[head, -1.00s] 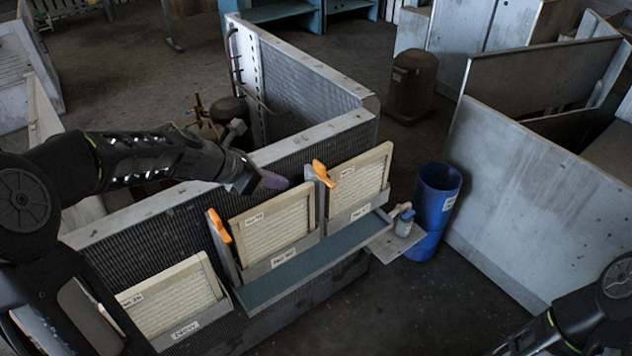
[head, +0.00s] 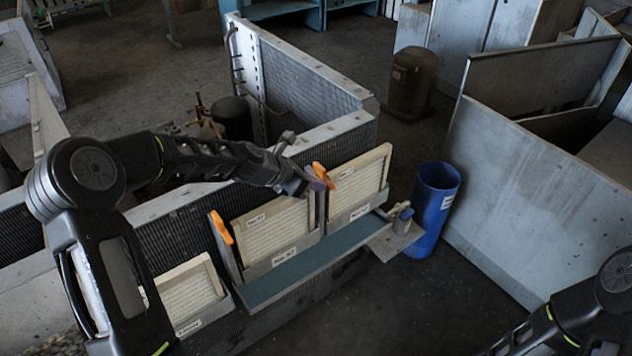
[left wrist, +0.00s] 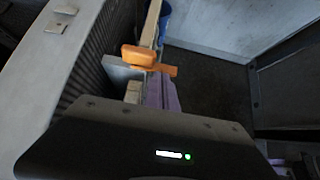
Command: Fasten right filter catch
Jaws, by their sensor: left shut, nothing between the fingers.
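The right filter catch (head: 323,176) is an orange lever on the post between the middle filter (head: 272,231) and the right filter (head: 358,185). It is tilted. A second orange catch (head: 220,227) sits on the post left of the middle filter. My left gripper (head: 314,184) is shut and empty, its purple fingertips right beside the right catch. In the left wrist view the orange catch (left wrist: 146,60) lies just beyond the purple fingers (left wrist: 162,93). I cannot tell whether they touch.
A blue bin (head: 436,205) stands to the right. The housing's top edge (head: 345,128) lies behind the arm. Open floor lies at front right.

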